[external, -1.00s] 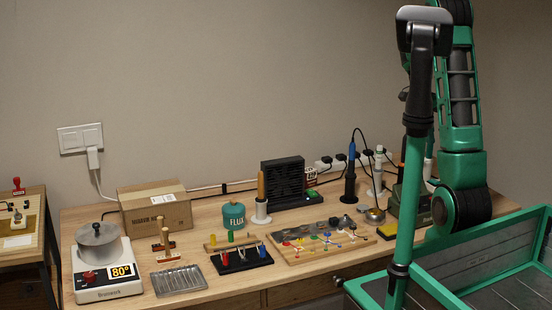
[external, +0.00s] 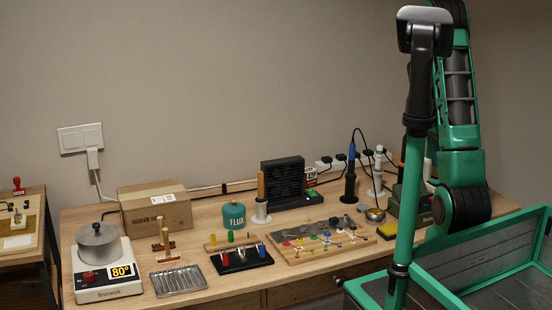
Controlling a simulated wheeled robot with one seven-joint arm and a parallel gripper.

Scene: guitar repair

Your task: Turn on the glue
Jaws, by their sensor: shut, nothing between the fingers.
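The glue heater (external: 108,292) is a white box at the left front of the workbench, marked "Brunswerk". A grey lidded metal pot (external: 98,246) sits on top of it. Its front has a red switch (external: 88,277) and a lit display (external: 122,271) reading 80°. The exact position of the switch is too small to tell. My gripper is not visible. My green and black arm is at the far right, well away from the heater, and partly hidden behind a green post.
A cardboard box (external: 155,205) stands behind the heater. A metal tray (external: 179,280), a wooden stamp stand (external: 165,242) and a teal flux jar (external: 234,215) are to its right. A wall plug cable runs down behind. Open air lies above the heater.

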